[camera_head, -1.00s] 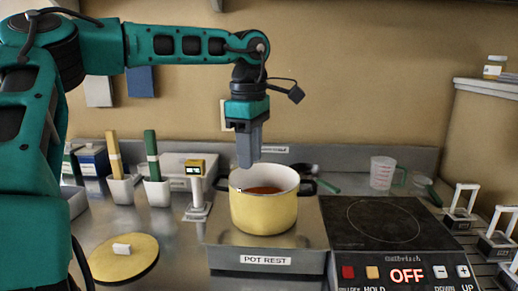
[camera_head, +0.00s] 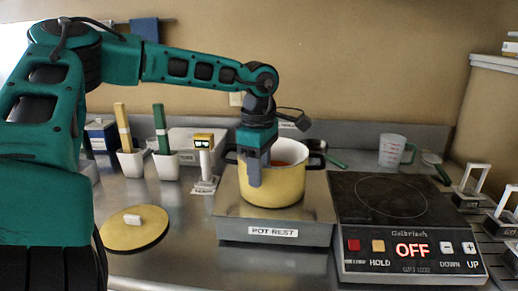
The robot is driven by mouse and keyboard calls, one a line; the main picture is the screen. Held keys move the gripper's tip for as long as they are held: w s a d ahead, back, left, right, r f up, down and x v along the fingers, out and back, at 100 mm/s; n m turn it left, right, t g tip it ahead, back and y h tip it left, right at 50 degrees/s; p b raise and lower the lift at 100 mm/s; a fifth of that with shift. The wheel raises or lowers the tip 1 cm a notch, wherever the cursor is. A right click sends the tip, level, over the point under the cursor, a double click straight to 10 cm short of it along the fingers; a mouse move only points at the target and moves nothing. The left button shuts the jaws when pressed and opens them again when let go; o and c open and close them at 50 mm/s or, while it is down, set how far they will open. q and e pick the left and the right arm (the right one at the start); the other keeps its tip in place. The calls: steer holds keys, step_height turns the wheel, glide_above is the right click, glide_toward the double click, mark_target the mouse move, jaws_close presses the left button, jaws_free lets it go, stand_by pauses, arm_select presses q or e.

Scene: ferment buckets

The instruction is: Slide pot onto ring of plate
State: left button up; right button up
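The yellow pot (camera_head: 285,188) with a white inside and dark side handles sits upright on the metal pot rest (camera_head: 235,205). Reddish-brown contents show inside. My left gripper (camera_head: 254,178) points down at the pot's left front, overlapping its rim and wall in the picture. I cannot tell whether it touches the pot, and its finger gap is hidden. The black hot plate (camera_head: 440,208) stands right of the pot rest. Its thin ring (camera_head: 427,198) is bare, and its display reads OFF. My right gripper is not in view.
A round yellow lid (camera_head: 117,237) with a white knob lies at the left front. A small yellow-topped display stand (camera_head: 204,160) is left of the pot rest. A measuring cup (camera_head: 391,151) stands behind the hot plate. White-handled items (camera_head: 473,186) line the right edge.

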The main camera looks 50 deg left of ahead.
arm_select(q)
steer(key=shift+f, duration=1.15)
steer(key=shift+c, duration=0.2)
jaws_close()
stand_by(0.5)
